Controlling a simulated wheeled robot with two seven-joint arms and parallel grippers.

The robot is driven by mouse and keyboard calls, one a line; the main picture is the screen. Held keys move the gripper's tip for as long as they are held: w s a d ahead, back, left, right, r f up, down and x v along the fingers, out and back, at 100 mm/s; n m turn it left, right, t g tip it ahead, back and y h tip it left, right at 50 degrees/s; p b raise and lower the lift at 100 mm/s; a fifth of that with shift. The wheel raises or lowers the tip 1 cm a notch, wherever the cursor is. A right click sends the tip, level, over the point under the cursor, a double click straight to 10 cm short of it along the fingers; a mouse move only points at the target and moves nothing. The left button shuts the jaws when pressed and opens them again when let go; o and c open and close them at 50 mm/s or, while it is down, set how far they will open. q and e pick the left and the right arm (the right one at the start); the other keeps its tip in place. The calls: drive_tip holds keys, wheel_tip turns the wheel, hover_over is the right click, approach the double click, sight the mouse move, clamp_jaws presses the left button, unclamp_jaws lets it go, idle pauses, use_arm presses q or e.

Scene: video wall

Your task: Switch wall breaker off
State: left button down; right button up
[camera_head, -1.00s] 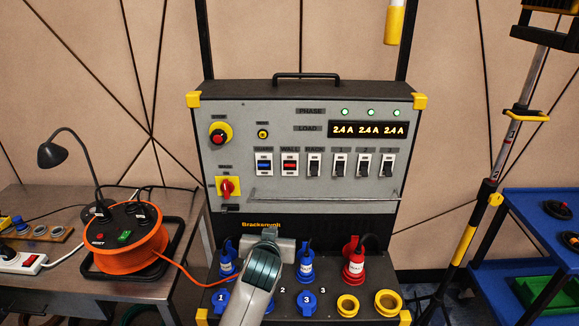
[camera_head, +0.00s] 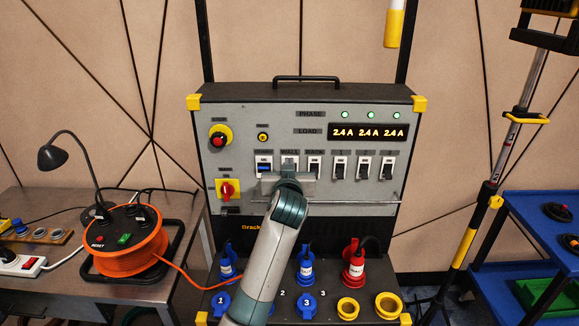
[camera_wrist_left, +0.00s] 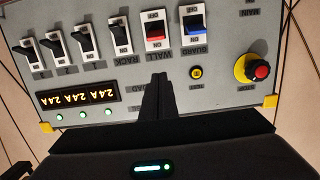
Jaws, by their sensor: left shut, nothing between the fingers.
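The wall breaker (camera_head: 290,160) is the second switch from the left in the row on the grey panel, under the WALL label. In the head view my gripper covers its lower part. In the left wrist view, upside down, the wall breaker (camera_wrist_left: 156,30) shows a red rocker in a white frame. My left gripper (camera_head: 287,172) is shut and empty in front of this breaker. Its dark fingertips (camera_wrist_left: 158,77) are together near the WALL label in the wrist view; I cannot tell whether they touch the panel. My right gripper is not in view.
The blue guard breaker (camera_head: 264,165) and black rack breaker (camera_head: 314,166) flank it. A bar (camera_head: 350,197) runs below the row. A red stop button (camera_head: 219,139) and rotary switch (camera_head: 228,189) are left. Plugs, including a red one (camera_head: 353,268), stand below.

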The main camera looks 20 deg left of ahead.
use_arm(q)
drive_tip(key=p+x, duration=0.3)
drive_tip(key=x, duration=0.6)
drive_tip(key=shift+w+a+p, duration=0.15)
drive_tip(key=shift+w+p, duration=0.15)
drive_tip(key=shift+p, duration=0.1)
drive_tip(key=shift+f+p, duration=0.3)
drive_tip(key=shift+p, duration=0.05)
drive_tip(key=f, duration=0.1)
drive_tip(key=s+f+p, duration=0.1)
drive_tip(key=f, duration=0.1)
drive_tip(key=shift+s+d, duration=0.25)
drive_tip(key=shift+s, duration=0.05)
drive_tip(key=shift+f, duration=0.1)
